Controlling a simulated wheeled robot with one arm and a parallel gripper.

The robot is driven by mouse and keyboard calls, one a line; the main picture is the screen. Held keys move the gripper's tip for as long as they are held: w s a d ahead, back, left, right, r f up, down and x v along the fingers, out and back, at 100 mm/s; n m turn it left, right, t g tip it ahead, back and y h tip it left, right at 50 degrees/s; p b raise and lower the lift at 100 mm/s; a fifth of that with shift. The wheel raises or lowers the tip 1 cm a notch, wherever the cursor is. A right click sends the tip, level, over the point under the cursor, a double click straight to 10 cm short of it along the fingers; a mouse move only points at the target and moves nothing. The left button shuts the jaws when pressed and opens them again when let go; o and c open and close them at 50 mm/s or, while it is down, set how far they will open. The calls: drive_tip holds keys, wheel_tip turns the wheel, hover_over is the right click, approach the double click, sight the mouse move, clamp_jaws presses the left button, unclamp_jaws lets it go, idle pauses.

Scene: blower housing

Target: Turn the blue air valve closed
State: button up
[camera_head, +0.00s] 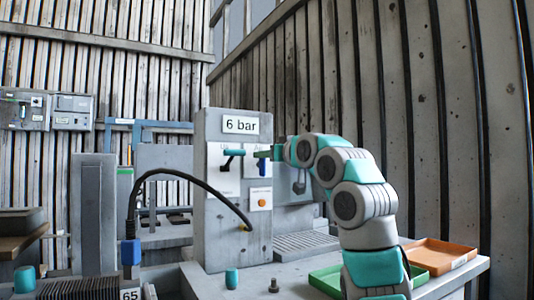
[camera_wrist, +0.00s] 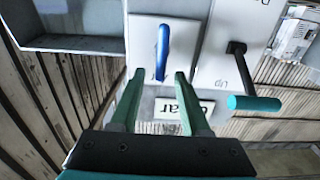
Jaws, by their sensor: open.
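The blue air valve handle (camera_head: 262,168) is on a white plate on the front of the grey housing (camera_head: 224,225), under the "6 bar" sign (camera_head: 240,125). In the head view it points down, just below my gripper (camera_head: 264,155). In the wrist view the blue handle (camera_wrist: 163,48) is upright in the picture. Its lower end shows between the two green fingertips of my gripper (camera_wrist: 160,76), with a gap on each side. My gripper is open and holds nothing. I cannot tell how deep the fingers reach around the handle.
A black lever with a teal grip (camera_head: 233,153) is beside the valve, and also shows in the wrist view (camera_wrist: 253,103). An orange button (camera_head: 262,203) is below the valve. A green tray (camera_head: 413,276) and an orange tray (camera_head: 440,254) lie on the table at the right.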

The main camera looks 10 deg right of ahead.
drive_tip(key=shift+w, duration=0.15)
clamp_jaws()
idle(0.5)
